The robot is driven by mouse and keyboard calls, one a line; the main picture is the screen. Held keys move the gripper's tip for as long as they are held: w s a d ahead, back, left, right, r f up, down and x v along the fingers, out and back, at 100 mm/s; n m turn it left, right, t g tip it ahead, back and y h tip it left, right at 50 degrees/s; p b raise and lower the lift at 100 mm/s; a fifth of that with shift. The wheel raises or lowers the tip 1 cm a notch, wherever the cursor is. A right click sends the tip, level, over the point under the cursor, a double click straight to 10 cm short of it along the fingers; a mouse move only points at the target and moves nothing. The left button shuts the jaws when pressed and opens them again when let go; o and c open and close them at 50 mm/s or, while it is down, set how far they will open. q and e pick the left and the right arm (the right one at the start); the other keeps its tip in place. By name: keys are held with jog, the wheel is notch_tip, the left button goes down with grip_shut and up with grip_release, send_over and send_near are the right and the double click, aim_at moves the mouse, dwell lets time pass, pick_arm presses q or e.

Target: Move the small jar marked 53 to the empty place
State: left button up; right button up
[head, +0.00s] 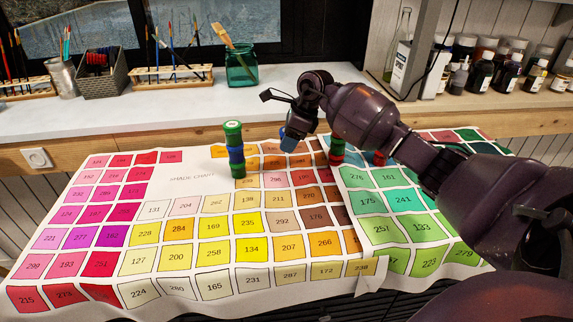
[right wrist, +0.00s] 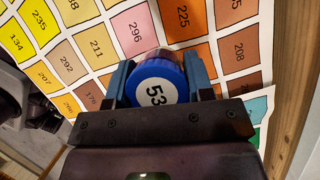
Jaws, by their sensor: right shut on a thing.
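The small jar marked 53 (right wrist: 154,92) has a blue lid with a white label and sits between the fingers of my right gripper (right wrist: 158,82) in the right wrist view. That gripper is shut on it. In the head view the right gripper (head: 289,140) is over the back middle of the shade chart (head: 190,178); the jar is mostly hidden there. A stack of jars (head: 234,150), green, blue and green, stands to its left. More jars with red and green lids (head: 336,152) stand to its right, partly behind my arm. I cannot tell which place is empty. My left gripper is not in view.
The chart cloth covers the table, with a green-patched cloth (head: 395,228) overlapping at right. Behind are brush racks (head: 172,76), a teal glass jar (head: 241,70) and a shelf of bottles (head: 500,75). The front and left of the chart are clear of jars.

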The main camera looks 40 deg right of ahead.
aim_at(284, 171)
notch_tip(284, 171, down, 3)
jog(key=shift+f, duration=0.45)
notch_tip(284, 171, down, 4)
jog(key=shift+f+b, duration=0.2)
jog(key=shift+b, duration=0.45)
jog(key=shift+r, duration=0.15)
jog(key=o, duration=0.9)
jog(key=shift+f, duration=0.2)
jog(key=shift+o, duration=0.2)
jog(key=shift+r, duration=0.1)
